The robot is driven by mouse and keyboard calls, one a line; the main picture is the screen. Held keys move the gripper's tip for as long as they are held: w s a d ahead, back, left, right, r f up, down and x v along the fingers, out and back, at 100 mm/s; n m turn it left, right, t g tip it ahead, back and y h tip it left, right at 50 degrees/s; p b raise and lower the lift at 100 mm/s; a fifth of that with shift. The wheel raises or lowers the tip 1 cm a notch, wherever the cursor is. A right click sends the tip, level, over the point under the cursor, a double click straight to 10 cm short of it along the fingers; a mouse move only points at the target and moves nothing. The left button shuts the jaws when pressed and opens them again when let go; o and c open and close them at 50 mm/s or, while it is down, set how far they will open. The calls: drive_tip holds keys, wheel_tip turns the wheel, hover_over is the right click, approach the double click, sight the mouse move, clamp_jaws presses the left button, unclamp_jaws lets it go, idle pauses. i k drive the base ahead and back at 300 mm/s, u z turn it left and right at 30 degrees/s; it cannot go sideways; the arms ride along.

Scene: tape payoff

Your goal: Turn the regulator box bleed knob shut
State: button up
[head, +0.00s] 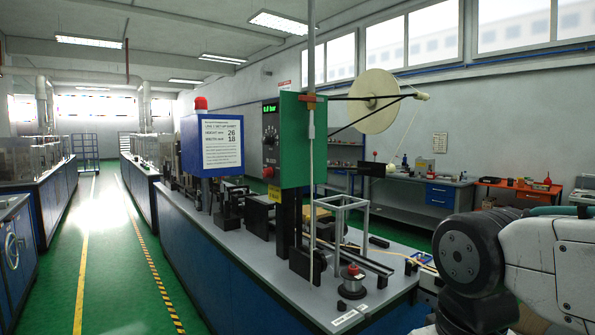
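The regulator box (271,152) is a dark-faced unit with a green display that seems to read 0.0 bar, on the left of a green upright panel (295,150) at the middle of the head view. A round dial-like knob (270,132) sits under the display. A small red knob or button (268,172) sits lower on the same face. I cannot tell which is the bleed knob, nor how either is turned. My gripper is not in view; only part of my arm shows at the lower right, apart from the box.
A grey-topped blue bench (215,236) carries the machine. A blue box with a red lamp (208,140) stands left of the regulator. A cream reel (372,101) hangs right of the panel. A thin vertical rod (312,190) stands in front of it. Green floor (110,270) is clear at left.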

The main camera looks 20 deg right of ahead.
sight(269, 172)
drive_tip(key=z, duration=0.05)
drive_tip(key=i, duration=0.7)
drive_tip(key=u, duration=0.7)
drive_tip(key=i, duration=0.5)
drive_tip(key=u, duration=0.5)
